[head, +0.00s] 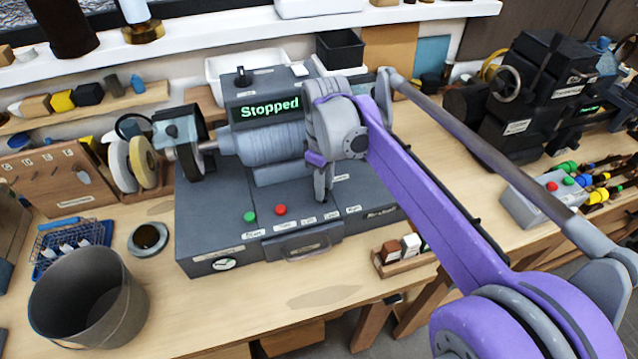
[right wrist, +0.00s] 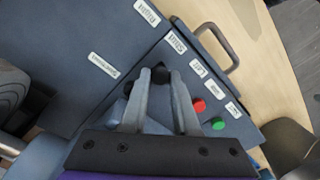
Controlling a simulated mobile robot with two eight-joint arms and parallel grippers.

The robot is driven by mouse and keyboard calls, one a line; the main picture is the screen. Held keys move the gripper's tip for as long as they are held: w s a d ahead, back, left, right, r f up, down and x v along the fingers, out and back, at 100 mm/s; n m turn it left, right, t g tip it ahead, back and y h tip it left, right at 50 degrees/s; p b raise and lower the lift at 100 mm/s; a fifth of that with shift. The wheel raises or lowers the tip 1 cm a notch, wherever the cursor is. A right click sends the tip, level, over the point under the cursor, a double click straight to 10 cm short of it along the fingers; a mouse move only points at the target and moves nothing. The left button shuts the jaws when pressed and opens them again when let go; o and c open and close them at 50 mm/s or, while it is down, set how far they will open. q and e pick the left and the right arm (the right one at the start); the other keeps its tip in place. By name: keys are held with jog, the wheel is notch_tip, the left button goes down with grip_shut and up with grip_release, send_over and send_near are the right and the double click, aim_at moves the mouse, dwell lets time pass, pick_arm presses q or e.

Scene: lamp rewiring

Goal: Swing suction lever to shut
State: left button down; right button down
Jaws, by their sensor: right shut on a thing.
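The grey bench machine (head: 220,215) stands on the wooden bench with a lit display (head: 265,110) that reads "Stopped". My purple right arm reaches over it. My right gripper (head: 322,193) points down at the machine's front control panel, right of the red button. In the right wrist view, my right gripper (right wrist: 162,95) is shut on a small lever with a black knob (right wrist: 160,73), which shows between the fingertips. The lever's lower part is hidden by the fingers. My left gripper is in neither view.
A red button (head: 281,210) and a green button (head: 250,216) sit left of the gripper. A drawer handle (head: 310,251) juts from the front. A grey bucket (head: 88,300) and a blue wire basket (head: 70,240) stand left. The bench front has free room.

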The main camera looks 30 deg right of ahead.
aim_at(327, 190)
jog(key=shift+s+d+n, duration=0.1)
jog(key=shift+d+n, duration=0.15)
jog(key=shift+n, duration=0.25)
jog(key=c, duration=0.7)
grip_release()
jog(key=shift+o, duration=0.2)
notch_tip(327, 190, up, 11)
jog(key=shift+p, duration=0.45)
jog(key=shift+f, duration=0.15)
